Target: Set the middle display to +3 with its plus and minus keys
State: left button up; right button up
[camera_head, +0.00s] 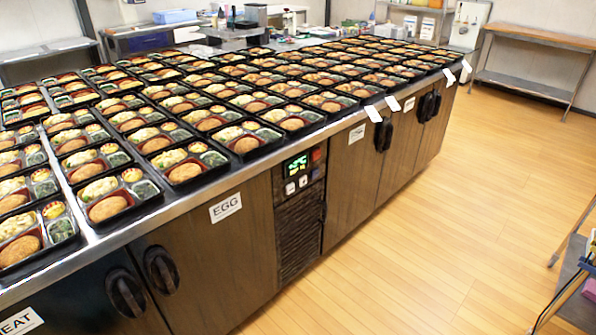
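A control panel with a small black display (298,165) showing green characters is set into the front of the long counter, between dark cabinet doors. The characters are too small to read. Below the display are two light keys, a left key (290,188) and a right key (303,181). Their plus and minus marks cannot be made out. A small reddish part (316,155) sits to the right of the display. Only this one display is clearly seen. Neither of my grippers is in view.
The counter top is covered with many black bento trays (186,171). Dark door handles (161,270) stick out below, near an EGG label (225,207). The wooden floor (440,230) in front of the panel is clear. A shelf table (540,40) stands at the back right.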

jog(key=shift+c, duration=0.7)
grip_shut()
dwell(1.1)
